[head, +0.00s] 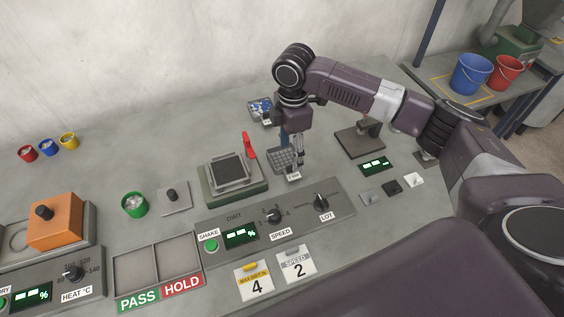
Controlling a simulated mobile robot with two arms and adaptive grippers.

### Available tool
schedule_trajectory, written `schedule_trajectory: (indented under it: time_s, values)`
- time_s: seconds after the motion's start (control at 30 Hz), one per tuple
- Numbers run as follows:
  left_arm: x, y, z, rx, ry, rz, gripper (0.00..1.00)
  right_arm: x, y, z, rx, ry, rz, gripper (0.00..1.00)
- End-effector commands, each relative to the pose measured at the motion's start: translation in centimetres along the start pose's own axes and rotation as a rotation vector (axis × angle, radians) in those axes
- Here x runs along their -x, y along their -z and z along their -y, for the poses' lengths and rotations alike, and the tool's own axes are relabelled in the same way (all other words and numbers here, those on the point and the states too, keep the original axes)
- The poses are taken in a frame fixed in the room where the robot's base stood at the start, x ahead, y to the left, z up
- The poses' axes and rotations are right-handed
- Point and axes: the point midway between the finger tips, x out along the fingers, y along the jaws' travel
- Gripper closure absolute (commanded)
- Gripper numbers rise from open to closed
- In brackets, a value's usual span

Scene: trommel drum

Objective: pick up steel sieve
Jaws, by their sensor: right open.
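A small grey square mesh tray with a white label, which looks like the steel sieve (279,158), lies on the bench right of the shaker (228,179). My right gripper (297,165) points down at the right side of this sieve and partly covers it. The gripper is open. I cannot tell whether its fingers touch the sieve or hang above it. My left gripper is not in view.
The shaker, with a red lever (248,147), stands close left of the sieve. A tray of blue pieces (260,109) lies behind. A dark stand (358,141) is to the right, and the control panel (333,209) is in front.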

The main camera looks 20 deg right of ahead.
Motion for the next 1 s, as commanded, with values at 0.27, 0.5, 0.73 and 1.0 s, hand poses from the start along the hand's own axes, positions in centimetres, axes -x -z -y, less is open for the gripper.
schedule_trajectory:
  time_s: [0.27,0.5,0.73,1.0]
  values:
    - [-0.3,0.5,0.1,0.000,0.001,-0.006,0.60,-2.7,0.0,0.1,0.000,0.003,0.002,0.44]
    - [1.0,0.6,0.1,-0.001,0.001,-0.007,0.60,-5.6,-0.2,0.5,0.000,0.004,0.002,0.44]
    - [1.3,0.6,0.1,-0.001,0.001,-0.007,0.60,-8.3,-0.1,0.5,0.000,0.000,0.000,0.44]
    - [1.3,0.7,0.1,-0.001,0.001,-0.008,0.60,-8.6,-0.2,0.5,0.001,-0.001,0.001,0.47]
